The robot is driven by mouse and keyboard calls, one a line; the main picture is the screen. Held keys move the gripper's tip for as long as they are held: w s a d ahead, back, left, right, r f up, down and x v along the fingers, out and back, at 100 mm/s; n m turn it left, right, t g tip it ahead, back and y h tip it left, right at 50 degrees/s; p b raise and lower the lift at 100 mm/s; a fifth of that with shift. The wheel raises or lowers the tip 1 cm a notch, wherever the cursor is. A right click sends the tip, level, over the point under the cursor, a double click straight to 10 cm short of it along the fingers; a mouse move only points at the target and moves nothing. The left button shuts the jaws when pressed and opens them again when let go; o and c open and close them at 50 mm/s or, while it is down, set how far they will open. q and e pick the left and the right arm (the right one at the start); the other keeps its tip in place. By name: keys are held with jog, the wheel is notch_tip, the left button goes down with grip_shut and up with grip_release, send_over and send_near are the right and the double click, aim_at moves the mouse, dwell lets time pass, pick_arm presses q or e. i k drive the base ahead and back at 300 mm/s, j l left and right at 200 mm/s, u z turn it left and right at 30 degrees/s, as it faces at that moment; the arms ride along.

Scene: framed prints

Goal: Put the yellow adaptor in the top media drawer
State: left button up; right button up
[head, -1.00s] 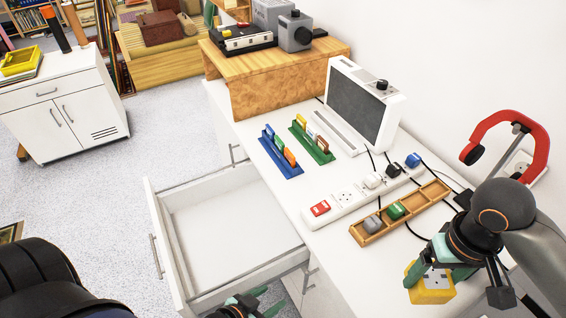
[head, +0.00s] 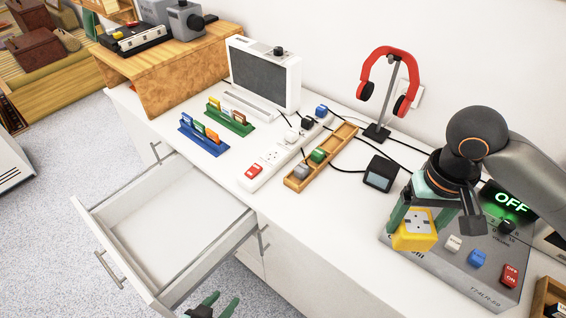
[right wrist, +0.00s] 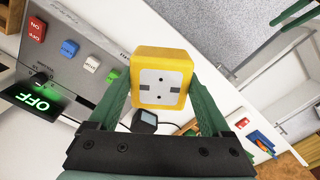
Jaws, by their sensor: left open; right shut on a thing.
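The yellow adaptor (head: 414,230) is a yellow block with a grey socket face. My right gripper (head: 418,212) is shut on it and holds it over the front left of the grey timer box. In the right wrist view the adaptor (right wrist: 161,78) sits between the two green fingers. The top media drawer (head: 160,225) is pulled open at the left of the white counter, and its visible floor is empty. My left gripper (head: 213,308) is open and empty at the bottom edge, low beside the drawer's front right corner; only its fingertips show.
The grey timer box (head: 455,262) with a green OFF display stands under my right gripper. A black cube (head: 381,173), a wooden tray (head: 320,157), a power strip (head: 285,155) and red headphones (head: 388,85) stand on the counter. The counter's front strip is clear.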

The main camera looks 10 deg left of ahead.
aim_at(186, 223)
jog(key=k+u, duration=0.15)
jog(key=u, duration=0.2)
jog(key=k+u, duration=0.2)
jog(key=u, duration=0.15)
jog(key=i+j+u, duration=0.15)
jog(key=u, duration=0.3)
jog(key=i+u, duration=0.45)
jog(key=i, duration=0.25)
